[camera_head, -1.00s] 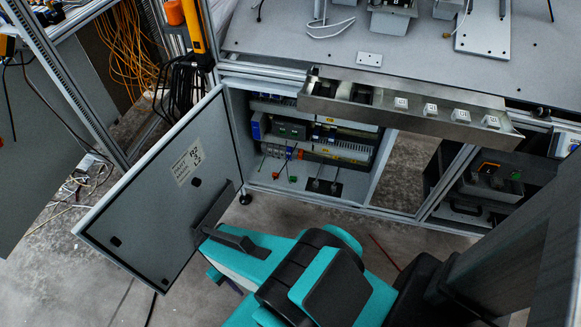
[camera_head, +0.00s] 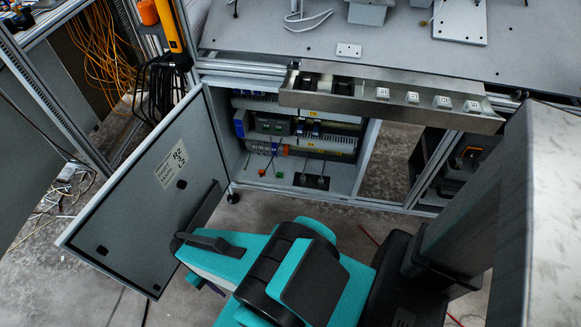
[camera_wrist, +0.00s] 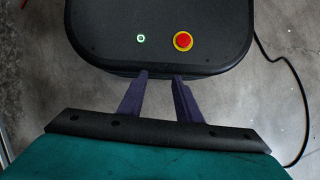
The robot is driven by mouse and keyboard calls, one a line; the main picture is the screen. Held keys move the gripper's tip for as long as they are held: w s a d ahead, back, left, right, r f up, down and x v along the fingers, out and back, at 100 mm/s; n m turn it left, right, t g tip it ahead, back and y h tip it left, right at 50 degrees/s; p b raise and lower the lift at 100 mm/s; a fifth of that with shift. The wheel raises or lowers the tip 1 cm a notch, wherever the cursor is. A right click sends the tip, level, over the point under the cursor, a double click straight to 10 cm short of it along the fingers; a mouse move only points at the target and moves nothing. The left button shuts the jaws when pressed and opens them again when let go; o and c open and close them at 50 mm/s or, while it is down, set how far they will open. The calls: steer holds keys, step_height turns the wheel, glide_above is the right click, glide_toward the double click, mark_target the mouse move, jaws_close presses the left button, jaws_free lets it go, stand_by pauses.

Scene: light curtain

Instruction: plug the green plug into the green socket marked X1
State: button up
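A small green plug (camera_head: 279,175) lies on the floor of the open cabinet (camera_head: 340,188), on a thin dark lead. I cannot make out a green socket or the X1 mark at this size. My gripper (camera_wrist: 160,77) shows in the wrist view with its two purple fingers apart and nothing between them. It points down, outside the cabinet and away from the plug. In the head view my arm mostly hides it.
The cabinet door (camera_head: 140,200) stands open to the left. Orange cables (camera_head: 95,45) hang at the upper left. Concrete floor lies before the cabinet. A black cable (camera_wrist: 298,90) curves across the floor.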

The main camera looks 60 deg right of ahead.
steer(key=w+d+f+m+t+y+b, duration=0.2)
steer(key=w+d+f+m+y+b, duration=0.15)
steer(key=w+d+m, duration=0.65)
steer(key=m+t+h+b, duration=0.2)
steer(key=m+t+b, duration=0.75)
steer(key=m, duration=1.15)
glide_above(282, 174)
steer(key=s+d, duration=0.2)
steer(key=s, duration=0.2)
steer(key=shift+a+r+g+b, duration=0.1)
steer(key=shift+a+g+b, duration=0.2)
steer(key=shift+g+b, duration=0.1)
steer(key=shift+b+x, duration=1.9)
steer(key=shift+x, duration=2.65)
